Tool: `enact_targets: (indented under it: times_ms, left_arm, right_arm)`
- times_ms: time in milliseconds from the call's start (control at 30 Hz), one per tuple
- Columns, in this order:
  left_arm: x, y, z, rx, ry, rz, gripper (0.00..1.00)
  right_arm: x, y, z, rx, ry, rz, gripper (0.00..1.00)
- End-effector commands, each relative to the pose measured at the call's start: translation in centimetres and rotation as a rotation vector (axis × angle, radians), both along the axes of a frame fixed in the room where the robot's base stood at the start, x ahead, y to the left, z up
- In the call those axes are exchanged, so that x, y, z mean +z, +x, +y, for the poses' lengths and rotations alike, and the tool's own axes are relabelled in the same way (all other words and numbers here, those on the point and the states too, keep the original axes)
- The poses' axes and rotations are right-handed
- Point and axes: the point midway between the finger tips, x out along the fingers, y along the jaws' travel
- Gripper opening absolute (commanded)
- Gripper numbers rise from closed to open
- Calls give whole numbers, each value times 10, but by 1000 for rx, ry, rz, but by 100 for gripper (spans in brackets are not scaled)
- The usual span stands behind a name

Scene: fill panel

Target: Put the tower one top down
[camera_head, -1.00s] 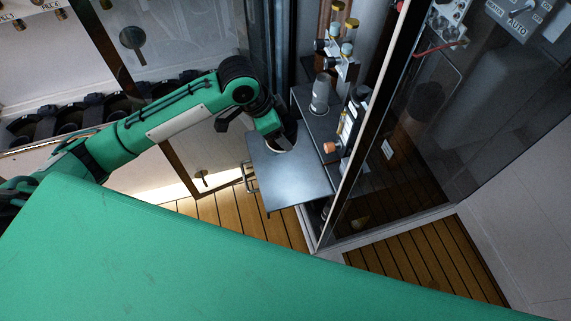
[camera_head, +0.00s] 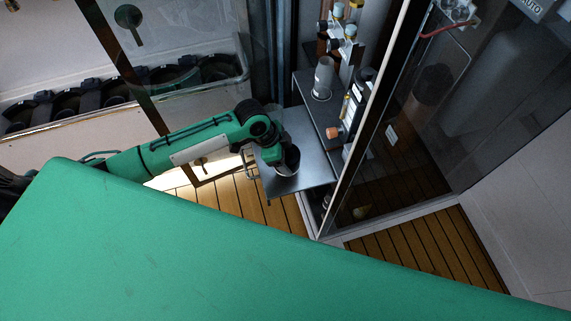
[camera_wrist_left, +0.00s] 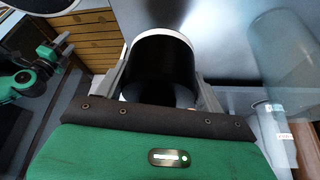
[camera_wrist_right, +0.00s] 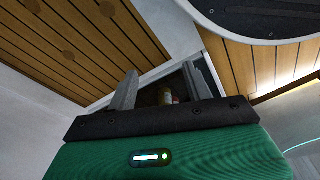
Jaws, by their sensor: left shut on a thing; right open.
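The tower one top appears to be a black cylinder with a pale rim (camera_wrist_left: 160,65), held between the fingers of my left gripper (camera_wrist_left: 165,82). In the head view, my left gripper (camera_head: 275,158) is at the left part of a grey metal shelf plate (camera_head: 310,165), with the dark cylinder (camera_head: 287,160) in it. The plate's grey surface also shows beyond the cylinder in the left wrist view (camera_wrist_left: 225,35). I cannot tell whether the cylinder touches the plate. My right gripper (camera_wrist_right: 162,78) is open and empty, seen only in the right wrist view.
A clear cylinder (camera_head: 323,78) stands on the shelf behind the plate, beside valves and fittings (camera_head: 342,40). A framed glass door (camera_head: 385,120) closes in on the right. The plate's right part is clear. Slatted wooden floor (camera_head: 275,212) lies below.

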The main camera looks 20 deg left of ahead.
Motion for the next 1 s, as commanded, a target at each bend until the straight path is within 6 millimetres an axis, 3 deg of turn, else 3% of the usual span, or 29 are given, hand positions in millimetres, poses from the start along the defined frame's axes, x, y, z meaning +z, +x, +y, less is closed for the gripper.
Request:
enact_targets:
  times_ms: [167, 433, 800, 833, 933, 1000]
  left_arm:
    - [-11, 1, 0, 0, -2, -2, 35]
    - [-47, 0, 0, 0, 0, 0, 34]
    - [-51, 1, 0, 0, -1, -1, 34]
    - [-53, 0, 0, 0, 0, -1, 72]
    - [-52, 0, 0, 0, 0, -1, 92]
    - [-52, 0, 0, 0, 0, -1, 92]
  right_arm:
    - [1, -1, 0, -1, -1, 6, 51]
    - [9, 3, 2, -2, 2, 1, 51]
    - [12, 5, 2, -2, 2, 1, 51]
    - [12, 5, 2, -2, 2, 1, 51]
    - [12, 4, 2, -2, 2, 1, 51]
    - [12, 4, 2, -2, 2, 1, 51]
